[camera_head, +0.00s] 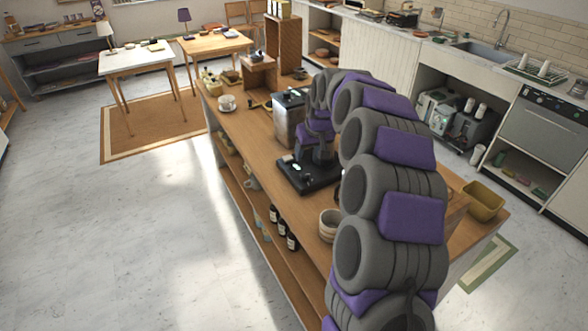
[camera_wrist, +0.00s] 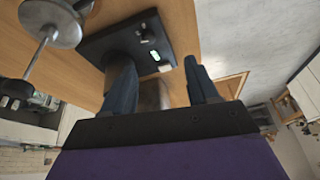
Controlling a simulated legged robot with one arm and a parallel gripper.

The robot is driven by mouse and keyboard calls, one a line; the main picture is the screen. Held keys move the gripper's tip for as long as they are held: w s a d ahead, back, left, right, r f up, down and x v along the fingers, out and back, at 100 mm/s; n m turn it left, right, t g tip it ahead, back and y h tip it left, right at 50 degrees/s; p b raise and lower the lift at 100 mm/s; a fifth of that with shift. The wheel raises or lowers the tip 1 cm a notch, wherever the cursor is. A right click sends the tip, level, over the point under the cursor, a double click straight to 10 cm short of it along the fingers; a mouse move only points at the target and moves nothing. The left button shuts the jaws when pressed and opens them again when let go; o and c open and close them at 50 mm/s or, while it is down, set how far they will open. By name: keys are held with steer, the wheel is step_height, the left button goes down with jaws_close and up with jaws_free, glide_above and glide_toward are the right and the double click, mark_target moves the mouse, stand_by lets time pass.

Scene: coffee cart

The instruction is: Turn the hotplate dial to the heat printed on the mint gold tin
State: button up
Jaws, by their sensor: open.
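A flat black device (camera_head: 307,182), which looks like the hotplate, lies on the wooden cart top. In the wrist view the black plate (camera_wrist: 95,48) shows a small lit greenish-white display and a white mark. My gripper (camera_head: 318,160) is low over the black device.
A silver boxy machine (camera_head: 290,112) stands just behind the black device. A stack of bowls (camera_head: 329,224) is near the front, and a yellow bin (camera_head: 484,201) at the right end. Dark bottles (camera_head: 282,231) stand on the lower shelf. Open floor lies left of the cart.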

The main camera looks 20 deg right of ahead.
steer(key=s+a+r+n+g, duration=0.1)
steer(key=s+a+r, duration=0.3)
steer(key=s+a, duration=0.4)
steer(key=shift+s+a+g+y+p, duration=0.3)
steer(key=shift+s+a+p, duration=0.1)
steer(key=shift+s, duration=1.45)
steer(key=shift+w, duration=0.1)
